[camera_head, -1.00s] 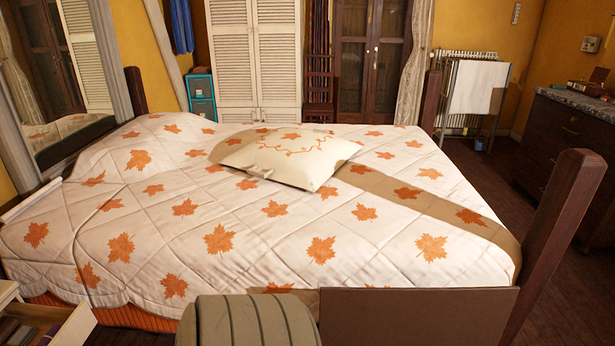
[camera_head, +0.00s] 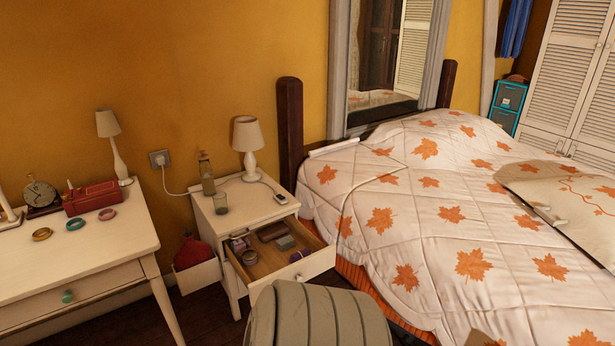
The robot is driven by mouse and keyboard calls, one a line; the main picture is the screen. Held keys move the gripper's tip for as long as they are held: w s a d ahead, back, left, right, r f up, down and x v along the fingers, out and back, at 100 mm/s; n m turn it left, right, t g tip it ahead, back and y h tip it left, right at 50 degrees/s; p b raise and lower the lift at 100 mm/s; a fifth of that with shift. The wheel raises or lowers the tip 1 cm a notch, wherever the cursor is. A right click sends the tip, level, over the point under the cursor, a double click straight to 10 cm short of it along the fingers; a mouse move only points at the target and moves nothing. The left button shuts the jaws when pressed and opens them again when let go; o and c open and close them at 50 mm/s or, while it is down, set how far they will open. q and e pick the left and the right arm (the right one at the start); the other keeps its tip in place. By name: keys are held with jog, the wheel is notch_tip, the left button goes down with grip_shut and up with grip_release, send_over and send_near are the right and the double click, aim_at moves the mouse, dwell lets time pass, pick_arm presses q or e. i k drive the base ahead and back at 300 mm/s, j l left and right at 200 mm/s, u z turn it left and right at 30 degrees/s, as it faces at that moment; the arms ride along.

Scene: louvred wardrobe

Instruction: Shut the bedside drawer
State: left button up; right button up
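The white bedside table (camera_head: 212,226) stands between the desk and the bed. Its top drawer (camera_head: 316,266) is pulled out toward me, with several small items inside, among them a purple one and some small boxes. The drawer's right side is close to the bed; I cannot tell if they touch. A rounded grey-green padded thing (camera_head: 318,318) at the bottom of the view hides part of the drawer's front and the floor before it. Neither of my grippers is in view.
A lamp (camera_head: 247,140), a bottle (camera_head: 206,172) and a glass (camera_head: 220,203) stand on the bedside table. The bed (camera_head: 430,215) fills the right. A white desk (camera_head: 110,240) stands at left. A red vessel (camera_head: 190,252) sits between desk and bedside table.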

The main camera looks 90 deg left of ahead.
aim_at(272, 264)
jog(key=u, duration=2.8)
jog(key=i+j, duration=0.3)
jog(key=i, duration=0.15)
